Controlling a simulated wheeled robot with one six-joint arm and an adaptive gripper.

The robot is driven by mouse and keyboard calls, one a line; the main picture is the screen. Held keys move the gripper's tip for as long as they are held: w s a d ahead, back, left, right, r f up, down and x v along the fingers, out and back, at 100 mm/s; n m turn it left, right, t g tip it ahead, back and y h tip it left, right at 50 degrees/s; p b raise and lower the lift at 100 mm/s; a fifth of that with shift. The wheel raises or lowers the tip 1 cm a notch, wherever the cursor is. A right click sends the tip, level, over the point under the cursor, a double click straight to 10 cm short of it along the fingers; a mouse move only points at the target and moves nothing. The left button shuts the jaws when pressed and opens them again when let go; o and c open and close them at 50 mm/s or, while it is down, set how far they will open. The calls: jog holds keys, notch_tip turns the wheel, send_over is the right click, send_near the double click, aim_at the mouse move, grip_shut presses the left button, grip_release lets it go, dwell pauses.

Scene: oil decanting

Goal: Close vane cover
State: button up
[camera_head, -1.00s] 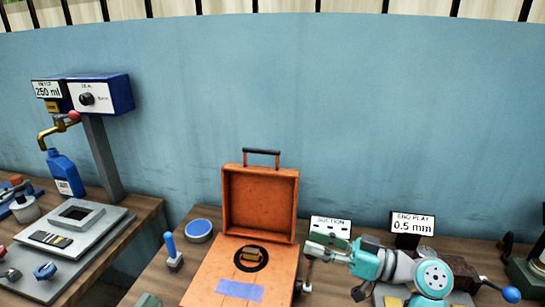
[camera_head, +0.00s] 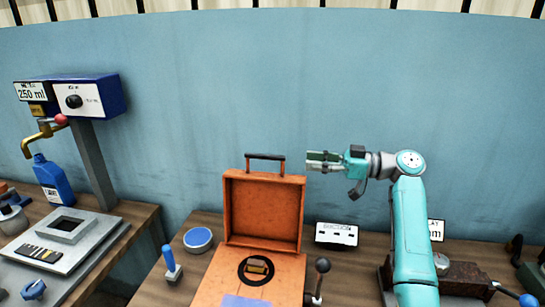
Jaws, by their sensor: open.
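The orange vane cover (camera_head: 263,209) stands upright, open, at the back of an orange box-like base. A dark handle bar (camera_head: 265,157) sits on its top edge. The base's top face (camera_head: 224,276) shows a round dark opening (camera_head: 256,269) with a brass-coloured block in it. My gripper (camera_head: 311,161) is open and empty, pointing left. In the picture it is just right of the handle and level with it; I cannot tell how far apart in depth they are.
A ball-topped lever (camera_head: 322,266) stands right of the base. A small sign (camera_head: 337,234) is behind it. A blue-topped round tin (camera_head: 198,239) and a blue-handled tool (camera_head: 171,260) are on the left. The left bench holds a dispenser (camera_head: 95,97) and a blue bottle (camera_head: 53,181).

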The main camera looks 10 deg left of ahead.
aim_at(275, 157)
jog(key=a, duration=1)
jog(key=shift+w+a, duration=0.2)
jog(key=shift+a, duration=0.1)
grip_shut()
